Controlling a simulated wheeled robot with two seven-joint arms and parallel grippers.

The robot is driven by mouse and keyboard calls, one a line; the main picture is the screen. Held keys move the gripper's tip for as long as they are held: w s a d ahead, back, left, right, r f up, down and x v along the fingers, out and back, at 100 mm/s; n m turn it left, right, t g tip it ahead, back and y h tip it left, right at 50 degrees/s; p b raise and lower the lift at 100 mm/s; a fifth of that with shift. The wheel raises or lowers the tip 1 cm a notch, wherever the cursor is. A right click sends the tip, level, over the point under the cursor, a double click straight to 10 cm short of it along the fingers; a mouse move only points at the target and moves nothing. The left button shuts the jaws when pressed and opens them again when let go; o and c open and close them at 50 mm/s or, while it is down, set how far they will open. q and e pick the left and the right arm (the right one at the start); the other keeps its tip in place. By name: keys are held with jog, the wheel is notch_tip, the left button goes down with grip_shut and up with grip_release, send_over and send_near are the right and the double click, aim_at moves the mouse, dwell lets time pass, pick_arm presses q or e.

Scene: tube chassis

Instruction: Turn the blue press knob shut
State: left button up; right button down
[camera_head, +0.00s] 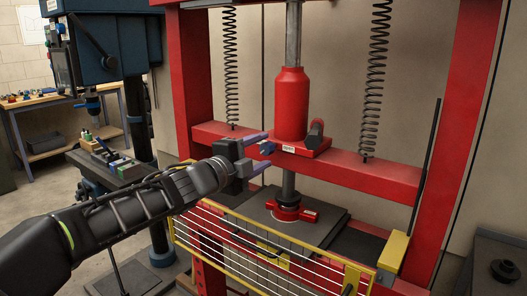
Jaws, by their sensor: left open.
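The blue press knob (267,147) is a small blue piece at the left of the red jack's base, on the red crossbeam. The red press jack (291,105) stands upright above it. My left gripper (261,154) is open, reaching in from the left, with its two fingertips close to the knob, one above and one below it in the picture. I cannot tell whether the fingers touch the knob. My right gripper is not in view.
The red press frame (469,100) has uprights on both sides and hanging coil springs (376,60). A yellow-framed wire guard (262,262) stands in front, below my arm. A blue drill machine (110,45) and a workbench (40,100) are at the left.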

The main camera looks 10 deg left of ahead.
pick_arm(q)
jog(key=v, duration=0.6)
jog(key=shift+s, duration=0.15)
jog(key=shift+a, duration=0.1)
